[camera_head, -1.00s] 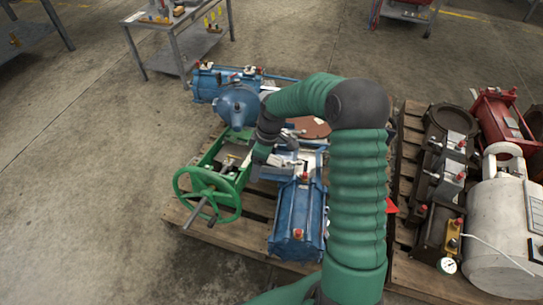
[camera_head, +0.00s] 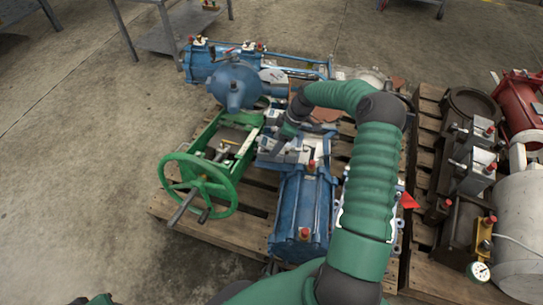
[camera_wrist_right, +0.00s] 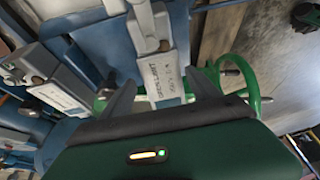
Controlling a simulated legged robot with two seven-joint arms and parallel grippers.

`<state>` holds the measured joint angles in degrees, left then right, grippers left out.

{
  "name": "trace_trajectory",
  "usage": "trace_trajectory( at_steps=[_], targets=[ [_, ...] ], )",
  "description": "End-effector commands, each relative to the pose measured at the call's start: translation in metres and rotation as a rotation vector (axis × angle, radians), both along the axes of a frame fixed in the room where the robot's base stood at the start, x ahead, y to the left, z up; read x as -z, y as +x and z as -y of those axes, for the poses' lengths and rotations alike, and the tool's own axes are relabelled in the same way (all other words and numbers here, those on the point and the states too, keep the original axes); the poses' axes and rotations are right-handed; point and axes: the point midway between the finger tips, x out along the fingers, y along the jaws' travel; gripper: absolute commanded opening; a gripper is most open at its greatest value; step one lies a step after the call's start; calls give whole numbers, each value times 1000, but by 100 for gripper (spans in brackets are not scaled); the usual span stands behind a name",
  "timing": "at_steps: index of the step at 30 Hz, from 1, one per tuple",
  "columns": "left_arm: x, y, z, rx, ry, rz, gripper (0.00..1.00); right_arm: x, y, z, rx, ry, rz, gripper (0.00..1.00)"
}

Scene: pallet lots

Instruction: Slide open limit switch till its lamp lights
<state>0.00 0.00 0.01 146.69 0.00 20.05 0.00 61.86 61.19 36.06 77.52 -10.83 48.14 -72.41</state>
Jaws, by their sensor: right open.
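My right gripper (camera_head: 280,148) reaches over the blue actuator (camera_head: 300,210) on the pallet. In the right wrist view my right gripper (camera_wrist_right: 162,90) shows two grey fingers, spread apart. A grey block with a white printed label (camera_wrist_right: 165,78) lies between and beyond them; I cannot tell whether the fingers touch it. The label is upside down and hard to read, so I cannot confirm this is the open limit switch. A similar labelled grey block (camera_wrist_right: 58,92) lies to the left. I cannot make out a lamp on either block.
A green handwheel (camera_head: 200,185) stands left of the actuator. A blue domed actuator (camera_head: 236,88) is behind. A second pallet (camera_head: 425,262) at right carries brown, red and white units and a gauge (camera_head: 479,271). Concrete floor (camera_head: 80,160) is clear at left.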

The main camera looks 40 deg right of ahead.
Motion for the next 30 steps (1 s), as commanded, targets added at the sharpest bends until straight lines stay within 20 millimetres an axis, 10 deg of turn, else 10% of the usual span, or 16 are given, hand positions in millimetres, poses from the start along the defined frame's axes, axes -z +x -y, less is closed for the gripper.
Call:
trace_trajectory(
  at_steps=[6, 17, 30],
  targets=[
    [28, 0, 0, 0, 0, 0, 36, 38, 10, -13, 0, -2, 1, 71],
    [28, 0, 0, 0, 0, 0, 36, 42, 12, -15, 1, 0, 0, 70],
    [28, 0, 0, 0, 0, 0, 36, 41, 12, -15, 1, -1, 2, 12]
  ],
)
